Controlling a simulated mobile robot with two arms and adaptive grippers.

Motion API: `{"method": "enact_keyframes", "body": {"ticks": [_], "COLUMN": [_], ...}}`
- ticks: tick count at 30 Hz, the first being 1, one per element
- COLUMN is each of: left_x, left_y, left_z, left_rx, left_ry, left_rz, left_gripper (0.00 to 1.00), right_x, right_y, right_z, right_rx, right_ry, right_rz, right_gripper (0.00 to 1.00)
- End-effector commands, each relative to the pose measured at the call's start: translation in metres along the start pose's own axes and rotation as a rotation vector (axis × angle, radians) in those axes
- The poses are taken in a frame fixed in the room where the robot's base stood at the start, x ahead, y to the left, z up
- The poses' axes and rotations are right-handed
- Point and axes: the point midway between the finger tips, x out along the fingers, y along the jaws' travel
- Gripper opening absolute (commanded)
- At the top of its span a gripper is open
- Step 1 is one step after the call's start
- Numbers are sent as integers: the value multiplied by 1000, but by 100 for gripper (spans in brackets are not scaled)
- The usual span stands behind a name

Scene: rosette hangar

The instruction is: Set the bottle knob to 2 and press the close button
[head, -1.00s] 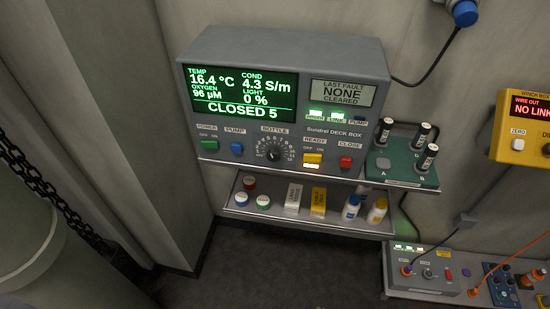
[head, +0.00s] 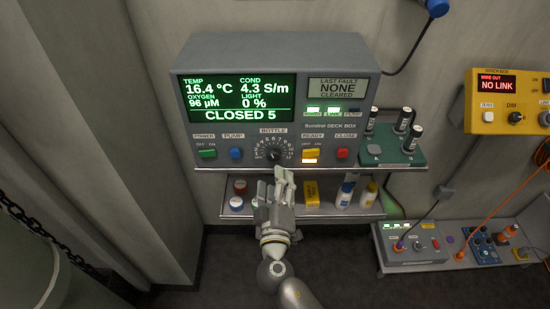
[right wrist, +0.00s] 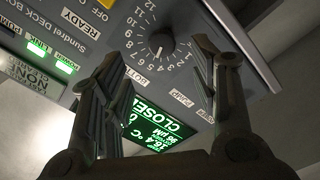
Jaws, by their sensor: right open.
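The grey deck box stands on a wall shelf; its green display (head: 240,99) reads CLOSED 5. The dark bottle knob (head: 275,155) sits mid-panel inside a ring of numbers. It also shows in the right wrist view (right wrist: 160,45), upside down; I cannot tell its set number for sure. The red close button (head: 342,153) is at the panel's right, below the CLOSE label. My right gripper (head: 284,178) is open and empty, just below and in front of the knob. In the right wrist view, its fingers lie to either side of the knob, apart from it. My left gripper is not in view.
A green power switch (head: 208,154), blue pump button (head: 236,154) and yellow ready switch (head: 311,154) flank the knob. The lower shelf (head: 230,216) holds bottles and small boxes, partly hidden by my arm. A green battery tray (head: 395,158) stands right of the box.

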Motion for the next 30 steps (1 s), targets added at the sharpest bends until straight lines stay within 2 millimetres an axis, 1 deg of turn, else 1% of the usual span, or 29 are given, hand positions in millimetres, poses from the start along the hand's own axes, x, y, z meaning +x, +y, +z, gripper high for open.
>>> {"method": "enact_keyframes", "body": {"ticks": [1,3,9,15,21,29,30], "left_x": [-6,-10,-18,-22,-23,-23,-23], "left_y": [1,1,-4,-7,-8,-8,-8], "left_z": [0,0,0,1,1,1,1], "left_rx": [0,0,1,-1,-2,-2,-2], "left_ry": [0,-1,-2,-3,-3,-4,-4], "left_rz": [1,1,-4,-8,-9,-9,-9], "left_gripper": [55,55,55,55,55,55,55], "right_x": [10,22,52,74,83,84,84], "right_y": [3,3,2,1,0,0,0], "right_z": [-3,-2,-2,-1,0,1,1], "right_rx": [-1,-1,-2,-1,0,1,0], "right_ry": [1,0,0,-1,-1,-1,-2], "right_rz": [1,1,0,-1,-1,-1,-1], "right_gripper": [55,55,55,55,55,55,53]}}
